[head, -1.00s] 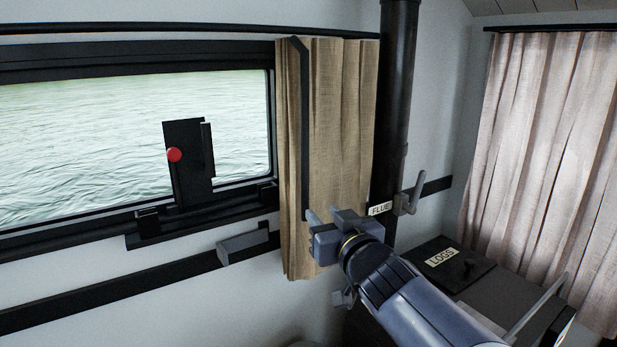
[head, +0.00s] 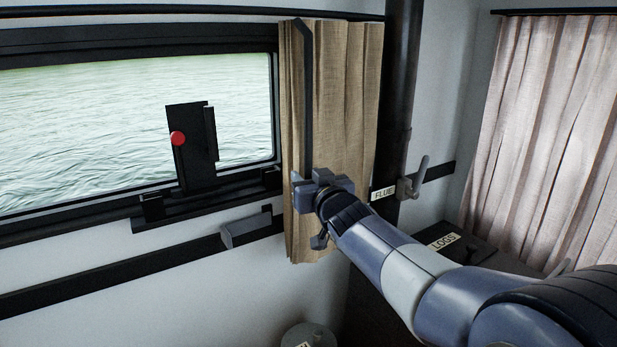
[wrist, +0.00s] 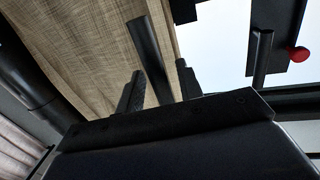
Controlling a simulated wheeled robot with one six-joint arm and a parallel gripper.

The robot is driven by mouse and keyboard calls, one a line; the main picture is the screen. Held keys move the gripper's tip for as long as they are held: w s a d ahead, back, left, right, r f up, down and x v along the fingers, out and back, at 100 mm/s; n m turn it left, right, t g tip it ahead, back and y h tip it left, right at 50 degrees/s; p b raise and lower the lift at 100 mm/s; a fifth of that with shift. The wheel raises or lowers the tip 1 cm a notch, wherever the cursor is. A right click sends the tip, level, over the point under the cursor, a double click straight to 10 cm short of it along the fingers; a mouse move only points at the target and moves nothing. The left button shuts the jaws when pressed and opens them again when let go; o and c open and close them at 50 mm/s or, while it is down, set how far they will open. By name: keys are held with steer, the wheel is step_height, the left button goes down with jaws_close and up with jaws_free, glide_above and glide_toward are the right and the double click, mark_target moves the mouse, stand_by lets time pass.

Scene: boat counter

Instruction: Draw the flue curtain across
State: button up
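The tan flue curtain (head: 345,95) hangs bunched at the right side of the window, beside the black flue pipe (head: 400,75) with its "FLUE" label (head: 384,194). A dark draw wand (head: 307,105) hangs down the curtain's front near its left edge. My gripper (head: 312,178) is at the wand's lower end, in front of the curtain. In the wrist view the wand (wrist: 150,58) lies between my two spread fingers, with small gaps seeming to show on both sides. The gripper looks open around it. The wand's lowest tip is hidden by the gripper.
The window (head: 80,130) is uncovered. A black bracket with a red knob (head: 178,138) stands on its sill. A grey block (head: 246,230) sits on the dark wall rail below. A lever (head: 413,180) is right of the pipe, and a pale curtain (head: 535,130) hangs at right.

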jaws_close()
stand_by(0.4)
